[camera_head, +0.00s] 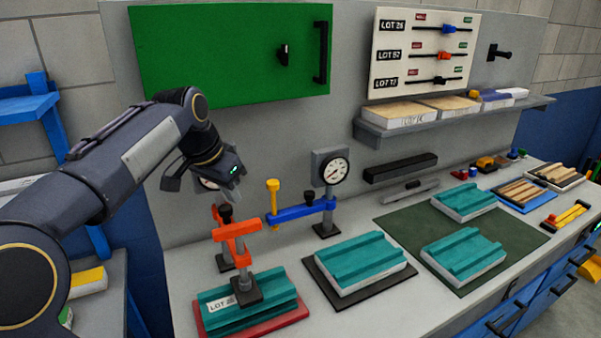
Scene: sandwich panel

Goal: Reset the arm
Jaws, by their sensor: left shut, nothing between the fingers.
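My left arm comes in from the left, and its gripper (231,196) hangs above the left part of the bench. The gripper is shut and empty, with its fingers pointing down to the right. It is in front of a partly hidden gauge and above the orange clamp (235,238). The clamp's foot stands on a teal panel labelled LOT (275,302) that lies on a red base. My right gripper is not in view.
A dial gauge (332,172) and a blue arm with a yellow handle (272,195) stand close right of the gripper. Teal panels lie on a dark pad (318,285) and a green mat (400,222). A shelf (377,133) and green cabinet door (220,50) are behind.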

